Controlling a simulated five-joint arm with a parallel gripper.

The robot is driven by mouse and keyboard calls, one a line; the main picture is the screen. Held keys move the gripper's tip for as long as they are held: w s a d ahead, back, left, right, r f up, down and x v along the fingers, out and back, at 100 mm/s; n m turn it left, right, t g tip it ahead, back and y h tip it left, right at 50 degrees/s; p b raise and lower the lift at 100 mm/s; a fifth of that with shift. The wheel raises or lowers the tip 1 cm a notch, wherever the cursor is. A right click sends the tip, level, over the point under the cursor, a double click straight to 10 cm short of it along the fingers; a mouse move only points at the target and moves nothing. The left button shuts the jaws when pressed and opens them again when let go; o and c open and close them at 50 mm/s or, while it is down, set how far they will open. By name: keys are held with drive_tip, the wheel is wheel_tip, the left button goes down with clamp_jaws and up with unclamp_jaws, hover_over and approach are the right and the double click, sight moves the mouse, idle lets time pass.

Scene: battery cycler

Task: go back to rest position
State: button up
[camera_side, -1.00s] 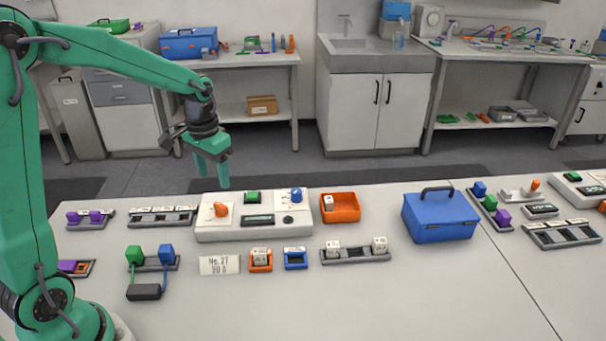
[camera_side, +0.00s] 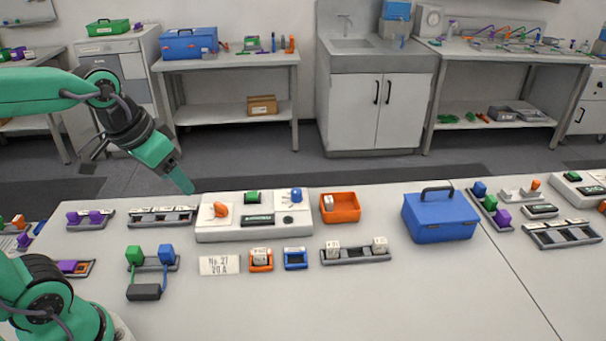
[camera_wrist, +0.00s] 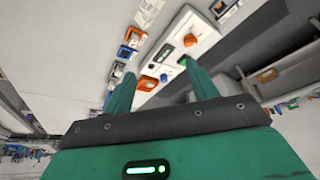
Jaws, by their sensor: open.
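My gripper (camera_side: 180,178) is in the air at the left of the side view, in front of the grey cycler unit (camera_wrist: 177,46) as the wrist view sees it. In the side view the cycler unit (camera_side: 212,233) stands on the bench with an orange knob, a blue knob and a green button on top. In the wrist view my gripper's two green fingers (camera_wrist: 158,82) are spread apart with nothing between them. In the side view the fingers overlap, so the gap is hidden there.
A slotted grey rack (camera_side: 163,227), an orange tray (camera_side: 341,210) and a blue case (camera_side: 438,221) are on the bench. Green and blue clip blocks (camera_side: 151,259) stand at the front left. The front right of the bench is clear.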

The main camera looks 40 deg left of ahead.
drive_tip(key=shift+t, duration=0.6)
drive_tip(key=shift+s+d, duration=0.2)
drive_tip(key=shift+s, duration=0.45)
drive_tip(key=shift+s+d, duration=0.25)
drive_tip(key=shift+s, duration=0.4)
drive_tip(key=shift+s+d, duration=0.2)
drive_tip(key=shift+s, duration=0.45)
